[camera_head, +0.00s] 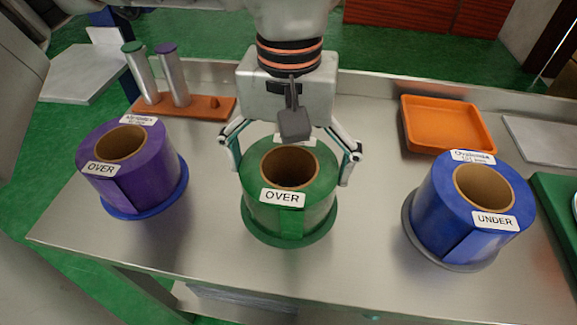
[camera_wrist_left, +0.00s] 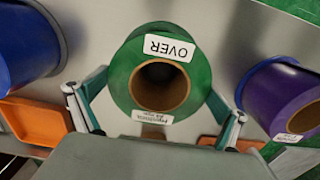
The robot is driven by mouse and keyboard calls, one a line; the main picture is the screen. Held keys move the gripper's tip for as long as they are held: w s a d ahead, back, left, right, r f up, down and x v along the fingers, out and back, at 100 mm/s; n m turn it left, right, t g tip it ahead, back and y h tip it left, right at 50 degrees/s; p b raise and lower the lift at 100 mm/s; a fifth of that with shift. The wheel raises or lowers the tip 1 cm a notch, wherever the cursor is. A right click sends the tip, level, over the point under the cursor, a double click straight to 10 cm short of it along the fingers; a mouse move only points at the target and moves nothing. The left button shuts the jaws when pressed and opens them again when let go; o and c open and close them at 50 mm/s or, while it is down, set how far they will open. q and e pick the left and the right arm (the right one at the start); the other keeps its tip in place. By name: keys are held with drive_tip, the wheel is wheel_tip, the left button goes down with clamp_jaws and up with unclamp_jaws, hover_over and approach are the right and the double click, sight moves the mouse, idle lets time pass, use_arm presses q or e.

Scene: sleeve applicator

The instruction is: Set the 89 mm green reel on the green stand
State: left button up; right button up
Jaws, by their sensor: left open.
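The green reel (camera_head: 310,212) stands upright on the green stand (camera_head: 288,240), a round disc showing around its foot in the head view. Its wide brown core faces up, and a white label reads OVER. The reel appears seated on the stand; the contact itself is hidden. My left gripper (camera_head: 291,173) is above it, open, with one finger on each side of the reel. In the left wrist view, the green reel (camera_wrist_left: 199,68) lies between the spread fingers of the left gripper (camera_wrist_left: 157,90); I cannot tell whether they touch it. My right gripper is not in view.
A purple reel (camera_head: 150,185) on a blue disc (camera_head: 150,211) stands left. A blue reel (camera_head: 440,205) on a grey disc (camera_head: 408,222) stands right. An orange tray (camera_head: 447,143) and an orange rack (camera_head: 205,107) with two cylinders sit behind. Bare metal separates the reels.

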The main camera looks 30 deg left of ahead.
use_arm(q)
wheel_tip(320, 180, up, 4)
drive_tip(key=shift+f+p, duration=0.1)
drive_tip(key=shift+p, duration=0.45)
wheel_tip(320, 180, up, 8)
drive_tip(key=p, duration=0.2)
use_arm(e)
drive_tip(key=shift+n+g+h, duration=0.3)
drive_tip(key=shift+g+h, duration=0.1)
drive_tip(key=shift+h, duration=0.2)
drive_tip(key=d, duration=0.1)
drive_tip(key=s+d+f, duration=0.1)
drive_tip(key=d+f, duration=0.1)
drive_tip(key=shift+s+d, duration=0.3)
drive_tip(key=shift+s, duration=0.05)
use_arm(q)
drive_tip(key=shift+f, duration=0.1)
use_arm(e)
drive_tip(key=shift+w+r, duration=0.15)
use_arm(q)
drive_tip(key=shift+s, duration=0.1)
